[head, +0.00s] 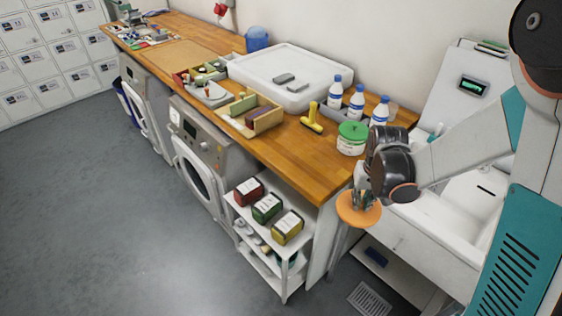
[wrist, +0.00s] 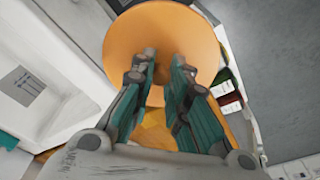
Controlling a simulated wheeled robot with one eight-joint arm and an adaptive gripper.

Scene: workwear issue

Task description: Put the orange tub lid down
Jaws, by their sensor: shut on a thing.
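The orange tub lid (head: 358,211) is a flat round disc. My gripper (head: 362,198) is shut on it and holds it in the air, just off the right front corner of the wooden worktop. A white tub with a green lid (head: 351,138) stands on the worktop behind my gripper. No tub without a lid is clearly visible.
Three white bottles with blue caps (head: 356,102), a yellow brush (head: 312,118) and a wooden divided box (head: 250,113) stand on the worktop (head: 290,150). A shelf trolley (head: 300,262) with red, green and yellow boxes is below. A white sink (head: 465,215) is at the right.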

